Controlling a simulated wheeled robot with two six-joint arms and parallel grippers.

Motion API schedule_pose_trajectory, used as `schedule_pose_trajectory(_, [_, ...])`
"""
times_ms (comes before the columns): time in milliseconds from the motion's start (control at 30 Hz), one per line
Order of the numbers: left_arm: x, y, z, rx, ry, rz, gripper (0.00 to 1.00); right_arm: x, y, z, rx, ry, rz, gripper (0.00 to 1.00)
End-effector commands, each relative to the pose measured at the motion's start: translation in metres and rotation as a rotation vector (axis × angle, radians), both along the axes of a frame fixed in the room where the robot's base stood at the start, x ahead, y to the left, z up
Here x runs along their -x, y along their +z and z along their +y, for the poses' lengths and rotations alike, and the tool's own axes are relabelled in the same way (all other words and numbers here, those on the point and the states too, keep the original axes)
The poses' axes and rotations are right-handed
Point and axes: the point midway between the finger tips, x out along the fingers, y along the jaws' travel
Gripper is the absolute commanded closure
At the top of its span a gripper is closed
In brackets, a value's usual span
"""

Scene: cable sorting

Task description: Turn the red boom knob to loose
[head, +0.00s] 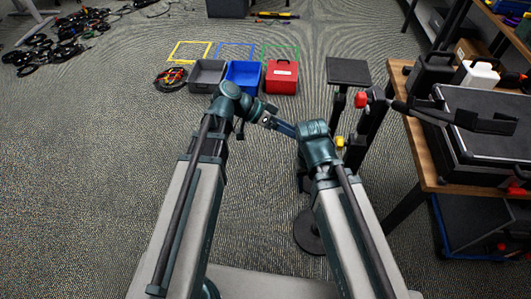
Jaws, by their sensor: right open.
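The red boom knob (361,100) sits at the head of a dark stand, right of the middle of the head view, where the black boom (420,108) leaves to the right. A yellow knob (340,142) is lower on the stand. My right gripper (270,121) is open, left of the stand and well apart from the red knob. My left arm crosses close to it, and my left gripper cannot be made out clearly there. The knob's turn position is too small to read.
The boom's end reaches over a wooden table (427,180) with a black case (485,150). A dark square platform (348,71) is behind the knob. Grey (207,75), blue (244,75) and red (281,77) bins stand on the floor.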

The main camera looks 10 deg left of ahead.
Motion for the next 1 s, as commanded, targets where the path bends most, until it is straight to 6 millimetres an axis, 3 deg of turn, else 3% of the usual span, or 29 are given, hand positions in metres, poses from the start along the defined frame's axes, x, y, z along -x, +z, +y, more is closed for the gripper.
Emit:
schedule_pose_trajectory(200, [0.013, -0.033, 0.021, -0.189, 0.119, 0.151, 0.20, 0.000, 0.001, 0.000, 0.000, 0.000, 0.000, 0.50])
schedule_pose_trajectory(467, [0.027, -0.060, 0.053, -0.410, 0.295, 0.299, 0.20, 0.000, 0.006, 0.000, 0.000, 0.000, 0.000, 0.50])
schedule_pose_trajectory(700, [0.036, -0.068, 0.071, -0.539, 0.404, 0.363, 0.20, 0.000, 0.013, 0.000, 0.000, 0.000, 0.000, 0.50])
schedule_pose_trajectory(1000, [0.038, -0.071, 0.077, -0.574, 0.438, 0.379, 0.20, 0.000, 0.014, 0.000, 0.000, 0.000, 0.000, 0.50])
